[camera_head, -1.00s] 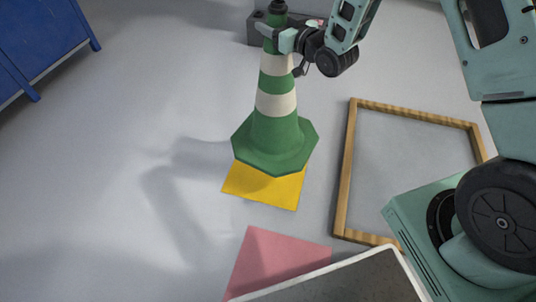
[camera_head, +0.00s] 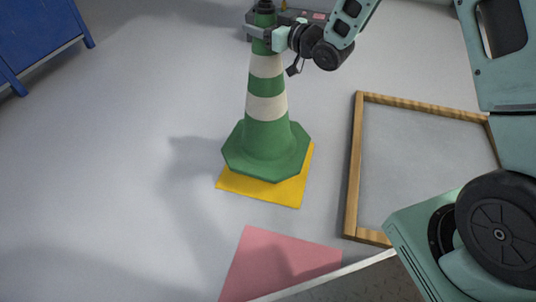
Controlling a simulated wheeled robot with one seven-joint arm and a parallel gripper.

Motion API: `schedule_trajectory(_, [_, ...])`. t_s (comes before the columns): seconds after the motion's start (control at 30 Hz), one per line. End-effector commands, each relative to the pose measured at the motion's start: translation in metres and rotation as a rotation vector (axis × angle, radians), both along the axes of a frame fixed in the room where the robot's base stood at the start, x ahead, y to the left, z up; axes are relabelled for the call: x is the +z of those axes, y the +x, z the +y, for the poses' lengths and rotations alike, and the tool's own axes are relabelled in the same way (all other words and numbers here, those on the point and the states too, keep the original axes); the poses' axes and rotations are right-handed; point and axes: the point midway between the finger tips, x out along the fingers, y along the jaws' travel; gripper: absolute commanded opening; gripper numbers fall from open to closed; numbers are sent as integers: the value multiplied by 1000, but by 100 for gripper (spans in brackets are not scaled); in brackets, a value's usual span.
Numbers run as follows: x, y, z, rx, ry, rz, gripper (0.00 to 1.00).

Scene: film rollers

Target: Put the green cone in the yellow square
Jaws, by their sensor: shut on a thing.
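The green cone (camera_head: 266,135) with white bands stands upright over the yellow square (camera_head: 296,193) on the floor. Its base covers most of the square; yellow shows along the front and right edges. The base reaches past the square's left edge in this view. I cannot tell whether the base touches the floor or hangs slightly above it. My gripper (camera_head: 262,38) is shut on the cone near its top, coming from the right.
A pink square (camera_head: 280,262) lies on the floor in front. A wooden frame (camera_head: 353,170) lies to the right. A blue cabinet (camera_head: 38,35) stands at the far left. Floor to the left is clear.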

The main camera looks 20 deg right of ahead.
Motion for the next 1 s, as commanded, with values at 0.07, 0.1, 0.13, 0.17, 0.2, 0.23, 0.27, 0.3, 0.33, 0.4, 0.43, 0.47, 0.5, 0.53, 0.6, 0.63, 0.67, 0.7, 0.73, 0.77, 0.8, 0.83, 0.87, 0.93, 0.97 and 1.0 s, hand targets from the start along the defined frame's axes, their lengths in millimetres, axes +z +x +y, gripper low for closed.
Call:
schedule_trajectory(0.07, [0, 1, 0, 8, 3, -10, 0])
schedule_trajectory(0.1, [-1, 0, 0, 14, 3, -10, 0])
schedule_trajectory(0.13, [-1, 0, -1, 18, 3, -10, 0])
schedule_trajectory(0.17, [-2, 0, -1, 22, 3, -10, 0])
schedule_trajectory(0.2, [-1, -1, -1, 29, 3, -10, 0])
schedule_trajectory(0.23, [-1, -1, -1, 33, 4, -9, 0])
schedule_trajectory(0.27, [-1, -1, -1, 37, 3, -9, 0])
schedule_trajectory(0.3, [-1, -2, -2, 42, 3, -8, 0])
schedule_trajectory(0.33, [0, -2, -2, 45, 2, -7, 0])
schedule_trajectory(0.4, [1, -3, -2, 50, 1, -5, 0])
schedule_trajectory(0.43, [2, -3, -2, 52, 1, -5, 0])
schedule_trajectory(0.47, [2, -3, -2, 53, 1, -4, 0])
schedule_trajectory(0.5, [3, -3, -2, 54, 1, -4, 0])
schedule_trajectory(0.53, [3, -3, -2, 55, 1, -4, 0])
schedule_trajectory(0.6, [1, -3, -2, 55, 2, -3, 0])
schedule_trajectory(0.63, [-2, -3, -2, 55, 2, -3, 0])
schedule_trajectory(0.67, [-4, -3, -2, 55, 1, -2, 0])
schedule_trajectory(0.7, [-9, -3, -2, 55, 1, -2, 0])
schedule_trajectory(0.73, [-13, -3, -2, 55, 1, -2, 0])
schedule_trajectory(0.77, [-18, -3, -2, 54, 1, -2, 0])
schedule_trajectory(0.8, [-24, -3, -2, 54, 1, -2, 0])
schedule_trajectory(0.83, [-30, -3, -2, 54, 2, -1, 0])
schedule_trajectory(0.87, [-35, -3, -2, 54, 2, -1, 0])
schedule_trajectory(0.93, [-48, -3, -2, 54, 2, -1, 0])
schedule_trajectory(0.97, [-52, -3, -2, 55, 2, -1, 0])
schedule_trajectory(1.0, [-56, -3, -2, 55, 1, -2, 0])
